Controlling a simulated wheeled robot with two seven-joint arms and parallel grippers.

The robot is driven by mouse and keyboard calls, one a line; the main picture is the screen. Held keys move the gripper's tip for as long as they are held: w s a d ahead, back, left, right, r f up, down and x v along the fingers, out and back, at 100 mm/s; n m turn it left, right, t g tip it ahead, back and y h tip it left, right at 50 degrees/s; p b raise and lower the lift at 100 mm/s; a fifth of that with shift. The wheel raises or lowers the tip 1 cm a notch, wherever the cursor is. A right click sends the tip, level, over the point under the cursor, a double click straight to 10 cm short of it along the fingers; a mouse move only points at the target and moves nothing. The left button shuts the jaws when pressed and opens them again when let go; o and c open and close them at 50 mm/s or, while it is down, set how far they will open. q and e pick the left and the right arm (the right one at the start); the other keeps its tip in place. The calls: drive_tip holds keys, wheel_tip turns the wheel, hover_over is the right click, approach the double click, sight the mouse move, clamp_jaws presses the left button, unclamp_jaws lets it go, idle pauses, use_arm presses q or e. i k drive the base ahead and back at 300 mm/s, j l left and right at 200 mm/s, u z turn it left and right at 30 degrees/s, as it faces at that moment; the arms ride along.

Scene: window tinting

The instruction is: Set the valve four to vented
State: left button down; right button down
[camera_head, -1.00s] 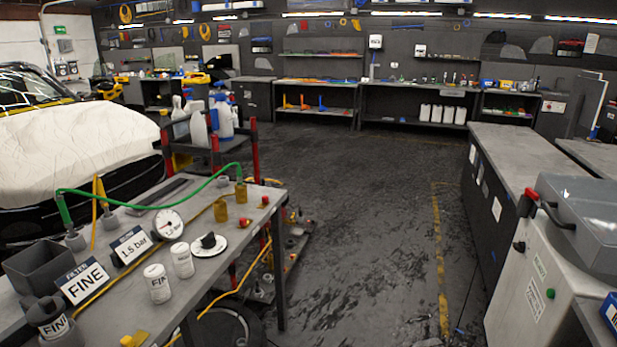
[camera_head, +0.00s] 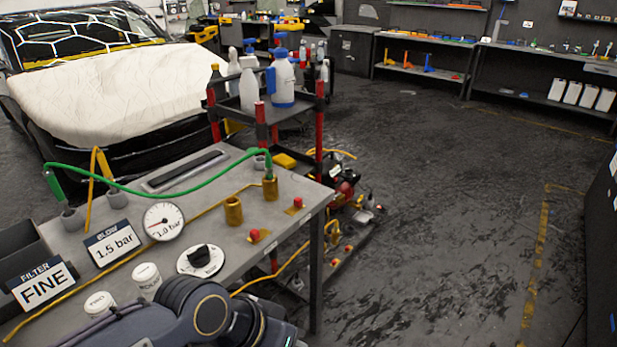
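A black knob on a round white dial plate (camera_head: 200,260) sits on the grey workbench (camera_head: 112,284); its lettering is too small to read. To its right are two small red knobs on brass-coloured bases, one nearer (camera_head: 254,236) and one farther (camera_head: 297,204). I see no label that marks any of them as valve four. One of my arms (camera_head: 205,312), dark grey, crosses the bottom just in front of the dial. Neither gripper shows.
Signs reading "FILTER FINE" (camera_head: 42,285) and "BLOW 1.5 bar" (camera_head: 112,243), two white canisters (camera_head: 147,280) and brass cylinders (camera_head: 234,211) stand on the bench. A green hose (camera_head: 150,191) arches over it. A red-posted cart (camera_head: 319,120) stands behind. The floor on the right is clear.

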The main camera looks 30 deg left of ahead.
sight(298, 202)
drive_tip(key=i+u, duration=0.55)
drive_tip(key=u, duration=0.2)
drive_tip(key=i+l+u, duration=0.1)
drive_tip(key=i+u, duration=0.45)
drive_tip(key=u, duration=0.15)
drive_tip(key=i+u, duration=0.2)
drive_tip(key=u, duration=0.15)
drive_tip(key=i+l+u, duration=0.15)
drive_tip(key=u, duration=0.25)
